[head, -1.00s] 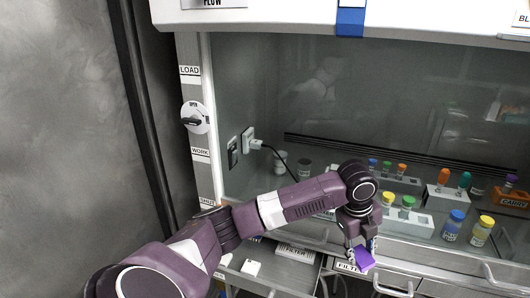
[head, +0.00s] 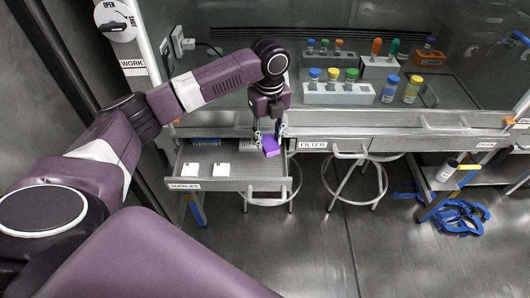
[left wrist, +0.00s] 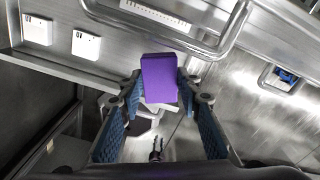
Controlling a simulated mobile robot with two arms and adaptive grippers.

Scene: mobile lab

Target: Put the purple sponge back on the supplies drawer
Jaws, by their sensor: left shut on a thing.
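The purple sponge (head: 270,146) is a small block held between the fingers of my left gripper (head: 266,138). In the left wrist view the sponge (left wrist: 159,78) sits between the blue-padded fingertips of the left gripper (left wrist: 158,88). The supplies drawer (head: 232,184) is pulled open at the left under the bench, its label on the front. In the head view the sponge appears over the drawer's right end, above its surface. My right gripper is not in view.
Two white boxes (head: 191,169) (head: 221,170) lie in the left part of the drawer. The filter drawer (head: 313,145) beside it appears closed. Stools (head: 365,178) stand below. Racks of capped vials (head: 337,92) stand on the bench above. A blue coiled item (head: 460,217) lies on the floor.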

